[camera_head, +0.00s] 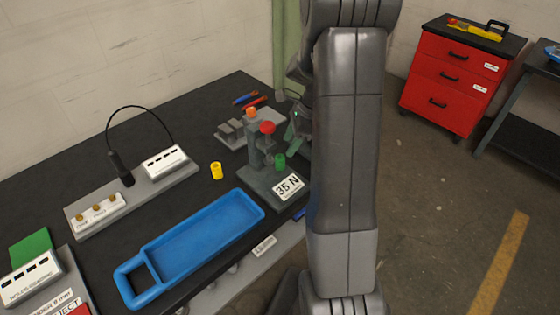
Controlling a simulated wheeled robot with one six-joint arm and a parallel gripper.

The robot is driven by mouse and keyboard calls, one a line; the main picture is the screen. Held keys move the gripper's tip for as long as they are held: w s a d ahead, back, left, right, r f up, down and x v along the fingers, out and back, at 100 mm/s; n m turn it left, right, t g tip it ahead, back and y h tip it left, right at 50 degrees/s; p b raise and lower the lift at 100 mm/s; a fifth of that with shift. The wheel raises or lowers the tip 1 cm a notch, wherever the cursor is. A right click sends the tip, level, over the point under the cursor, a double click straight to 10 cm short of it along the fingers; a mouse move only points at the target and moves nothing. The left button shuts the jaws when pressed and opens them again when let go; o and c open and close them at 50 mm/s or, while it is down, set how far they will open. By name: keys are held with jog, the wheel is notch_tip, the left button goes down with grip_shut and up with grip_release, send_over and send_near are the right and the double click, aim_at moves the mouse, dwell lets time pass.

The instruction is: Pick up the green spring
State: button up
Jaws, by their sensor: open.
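A small green piece, which looks like the green spring (280,161), is on the grey test stand (258,178) marked "35 N", just left of my arm. My gripper (291,141) is partly hidden behind my own arm link. Its visible part is close above and right of the green piece, and the jaws are open. I cannot tell whether a jaw touches the green piece. The stand also carries a red knob (267,127) and an orange-topped post (251,113).
A yellow piece (216,170) stands left of the stand on the black table (185,195). A blue tray (205,240) lies in front. A microphone-like rod with a cable (122,168) is at the left. A red drawer cabinet (450,85) stands at the far right.

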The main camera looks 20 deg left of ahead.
aim_at(282, 157)
jog(key=shift+p+x, duration=0.8)
jog(key=shift+x, duration=3.15)
jog(key=shift+d, duration=0.1)
jog(key=c, duration=1)
